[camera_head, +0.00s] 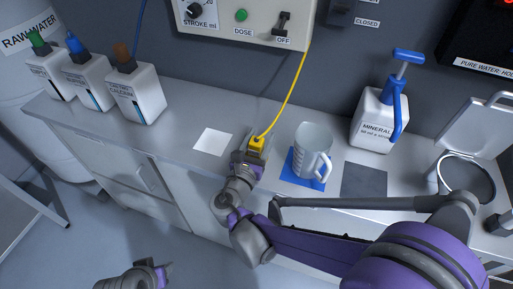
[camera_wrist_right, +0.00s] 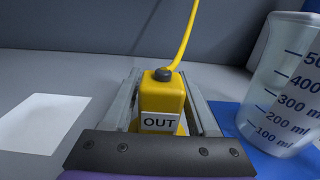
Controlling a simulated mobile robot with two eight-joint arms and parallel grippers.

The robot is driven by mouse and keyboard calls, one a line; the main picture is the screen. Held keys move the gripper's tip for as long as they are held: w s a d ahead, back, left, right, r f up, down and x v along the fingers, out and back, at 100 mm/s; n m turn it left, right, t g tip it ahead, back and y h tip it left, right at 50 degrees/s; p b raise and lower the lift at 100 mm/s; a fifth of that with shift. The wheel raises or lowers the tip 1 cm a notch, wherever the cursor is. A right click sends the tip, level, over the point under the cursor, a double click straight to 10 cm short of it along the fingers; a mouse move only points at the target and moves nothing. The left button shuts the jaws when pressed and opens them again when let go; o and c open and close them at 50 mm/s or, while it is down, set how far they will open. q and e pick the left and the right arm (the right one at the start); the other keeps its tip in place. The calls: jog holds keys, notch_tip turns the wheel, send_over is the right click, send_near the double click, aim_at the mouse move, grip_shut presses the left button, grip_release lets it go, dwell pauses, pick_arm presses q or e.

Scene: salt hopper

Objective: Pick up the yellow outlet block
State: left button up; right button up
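The yellow outlet block (camera_head: 256,143) stands on the counter with a yellow hose rising from its top. It also shows in the right wrist view (camera_wrist_right: 162,97), upright, with a white "OUT" label facing me. My right gripper (camera_head: 251,153) is at the block from the front. In the wrist view its fingers (camera_wrist_right: 162,105) lie on either side of the block, close to it. I cannot tell whether both fingers press on it. My left gripper (camera_head: 160,275) is low at the bottom edge of the head view, away from the counter and only partly seen.
A clear measuring jug (camera_head: 312,152) stands on a blue mat (camera_head: 289,170) just right of the block. A white square (camera_head: 212,141) lies to its left. A mineral pump bottle (camera_head: 372,128) and dark mat (camera_head: 364,181) are farther right. Several capped bottles (camera_head: 136,94) stand at left.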

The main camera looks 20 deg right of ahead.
grip_shut()
